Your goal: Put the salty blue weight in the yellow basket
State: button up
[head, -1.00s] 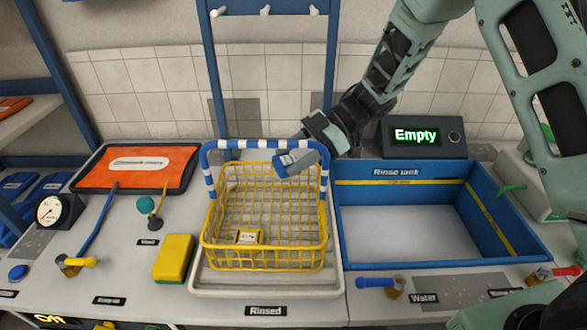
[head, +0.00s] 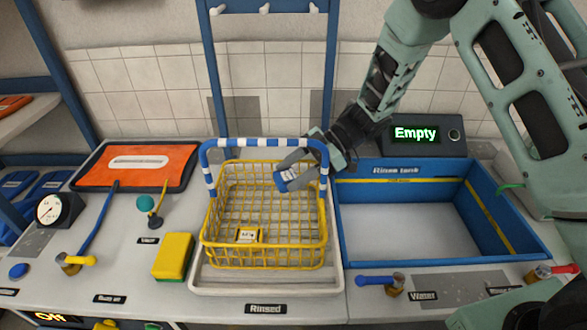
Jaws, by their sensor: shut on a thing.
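The yellow basket (head: 265,265) stands on a white tray at the bench's middle. A blue-and-white striped handle (head: 265,143) arches over its back. My gripper (head: 290,176) reaches in from the upper right. It is shut on a small blue weight (head: 282,183) with a pale label and holds it over the back right part of the basket, inside the handle's right side. I cannot tell its exact height or whether salt is on it. A small yellow item with a white label (head: 247,235) lies in the basket's front left part.
The blue rinse tank (head: 390,215) at the right looks empty, and the display (head: 415,133) behind it reads "Empty". A yellow sponge (head: 173,257) lies left of the white tray (head: 265,288). An orange panel (head: 135,163), a gauge (head: 55,210) and valve levers stand further left.

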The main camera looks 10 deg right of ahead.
jog(key=o, duration=1.3)
jog(key=shift+o, duration=0.2)
jog(key=shift+r, duration=0.35)
jog(key=b+v, duration=0.1)
jog(key=v, duration=1.1)
jog(key=shift+r, duration=0.2)
jog(key=shift+s, duration=0.1)
